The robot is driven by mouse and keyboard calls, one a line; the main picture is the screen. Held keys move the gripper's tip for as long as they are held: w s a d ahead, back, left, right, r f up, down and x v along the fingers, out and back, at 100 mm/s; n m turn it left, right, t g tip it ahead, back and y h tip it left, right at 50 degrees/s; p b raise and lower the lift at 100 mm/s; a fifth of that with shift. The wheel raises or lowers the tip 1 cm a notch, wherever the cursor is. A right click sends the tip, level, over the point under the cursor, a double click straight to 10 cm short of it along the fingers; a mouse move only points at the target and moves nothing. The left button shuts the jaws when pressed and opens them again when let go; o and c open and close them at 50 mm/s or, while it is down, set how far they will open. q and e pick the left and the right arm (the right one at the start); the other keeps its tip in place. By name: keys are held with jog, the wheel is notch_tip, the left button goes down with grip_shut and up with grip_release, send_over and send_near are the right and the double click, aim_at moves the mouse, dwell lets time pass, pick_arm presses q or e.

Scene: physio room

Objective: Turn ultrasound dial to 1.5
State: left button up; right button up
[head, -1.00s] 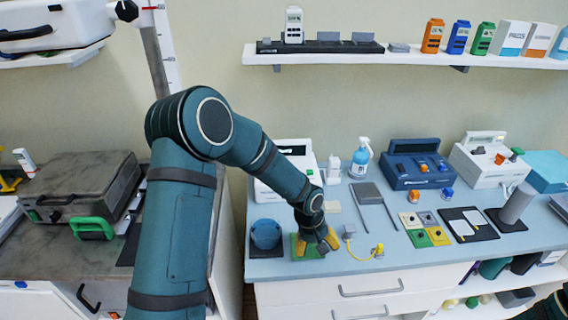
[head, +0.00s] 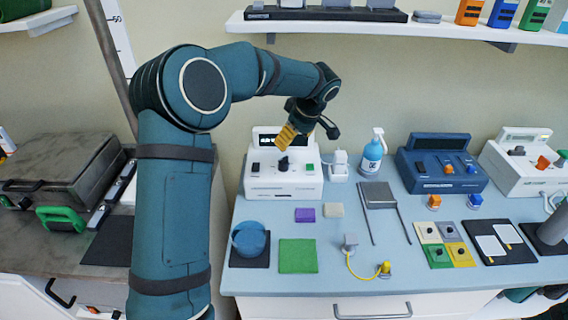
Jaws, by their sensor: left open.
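A white device (head: 283,183) with a small display stands at the back left of the blue worktop. My left gripper (head: 288,138), with yellow finger pads, is open and empty in front of the display's lower right part, just above the dial. I cannot tell whether it touches the device. My right gripper is not in view.
A blue device (head: 440,178) and another white device (head: 520,175) stand further right. A green mat (head: 298,256) and blue round pot (head: 249,238) are in front. A shelf hangs above.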

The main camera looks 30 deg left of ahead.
aim_at(283, 158)
pick_arm(q)
jog(key=b+x, duration=0.1)
jog(key=x, duration=1.1)
jog(key=shift+s, duration=0.1)
jog(key=c, duration=1.2)
